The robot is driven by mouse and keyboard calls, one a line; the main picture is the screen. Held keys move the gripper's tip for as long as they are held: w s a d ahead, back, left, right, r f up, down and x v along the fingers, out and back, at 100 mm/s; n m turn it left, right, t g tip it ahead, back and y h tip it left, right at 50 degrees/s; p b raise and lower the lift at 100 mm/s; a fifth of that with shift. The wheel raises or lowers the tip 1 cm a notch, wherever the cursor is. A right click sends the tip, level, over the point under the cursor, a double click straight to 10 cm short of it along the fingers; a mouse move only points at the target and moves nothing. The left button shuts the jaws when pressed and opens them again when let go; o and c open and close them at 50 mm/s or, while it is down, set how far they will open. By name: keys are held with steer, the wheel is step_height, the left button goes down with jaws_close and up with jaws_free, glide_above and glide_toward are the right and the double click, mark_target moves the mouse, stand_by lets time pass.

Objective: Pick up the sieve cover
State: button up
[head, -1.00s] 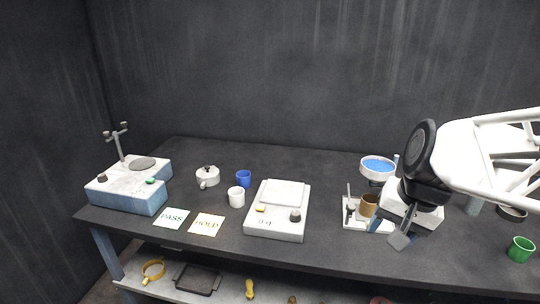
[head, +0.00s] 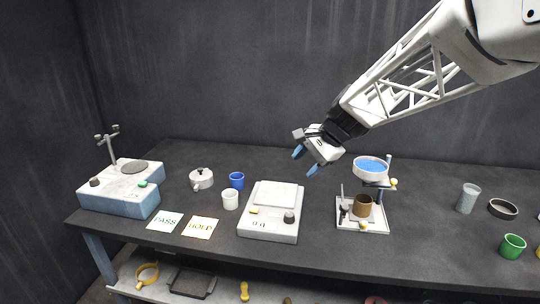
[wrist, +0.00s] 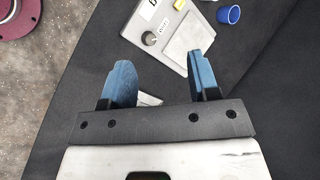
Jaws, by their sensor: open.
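A white round lid-like piece (head: 201,179) with a small knob on top sits on the table left of centre; it looks like the sieve cover, though I cannot be sure. My gripper (head: 305,161) is open and empty, raised above the table to the right of this piece, beyond the scale. In the wrist view both blue fingers of my gripper (wrist: 160,75) are apart with nothing between them. The lid-like piece is not visible in the wrist view.
The white scale (head: 270,228), blue cup (head: 237,180) and white cup (head: 230,200) stand near the piece. A blue-and-white machine (head: 119,190) with a clamp post is at left. A stand carries a blue-topped sieve pan (head: 370,168) at right. The table's back middle is clear.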

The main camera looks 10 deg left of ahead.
steer(key=w+a+f+m+y, duration=0.2)
steer(key=w+a+f, duration=0.1)
steer(key=w+a, duration=0.55)
steer(key=w+a+f+m+y, duration=0.15)
steer(key=w+a+f, duration=0.25)
steer(key=w+a, duration=0.45)
steer(key=m+y, duration=0.4)
steer(key=m, duration=0.3)
glide_toward(202, 169)
steer(key=a, duration=0.3)
steer(key=shift+w+d+f+g+h, duration=0.25)
steer(key=shift+f+g, duration=0.05)
steer(key=shift+g, duration=0.1)
steer(key=shift+a, duration=0.1)
steer(key=shift+x, duration=1.2)
steer(key=shift+w+x, duration=0.2)
steer(key=shift+x, duration=2.4)
steer(key=shift+c, duration=0.4)
